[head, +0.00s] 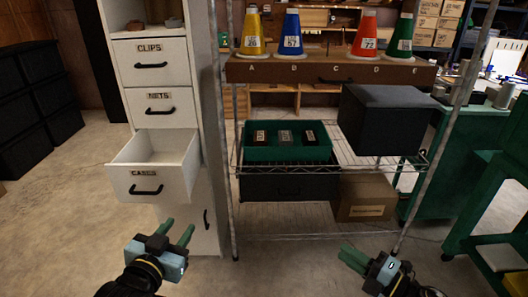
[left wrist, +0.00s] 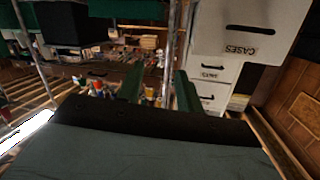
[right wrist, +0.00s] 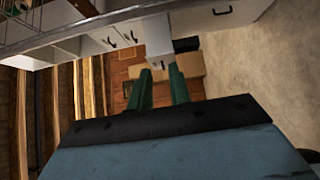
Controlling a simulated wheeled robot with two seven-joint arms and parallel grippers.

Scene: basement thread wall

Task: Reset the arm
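My left gripper (head: 178,232) is in the lower left of the head view, in front of the white cabinet and below its open CASES drawer (head: 153,178). Its two green fingers stand apart with nothing between them; they also show in the left wrist view (left wrist: 158,88). My right gripper (head: 350,257) is at the lower right of the head view, in front of the wire rack. In the right wrist view its green fingers (right wrist: 158,90) are apart and the space between them is empty. Neither gripper touches anything.
A wire rack (head: 290,236) holds a green tray (head: 290,154) with several dark cases, a black box (head: 385,118) and a cardboard box (head: 364,198). Several coloured cones stand on its top board (head: 320,72). A green cart (head: 450,150) is at the right. The CASES drawer sticks out.

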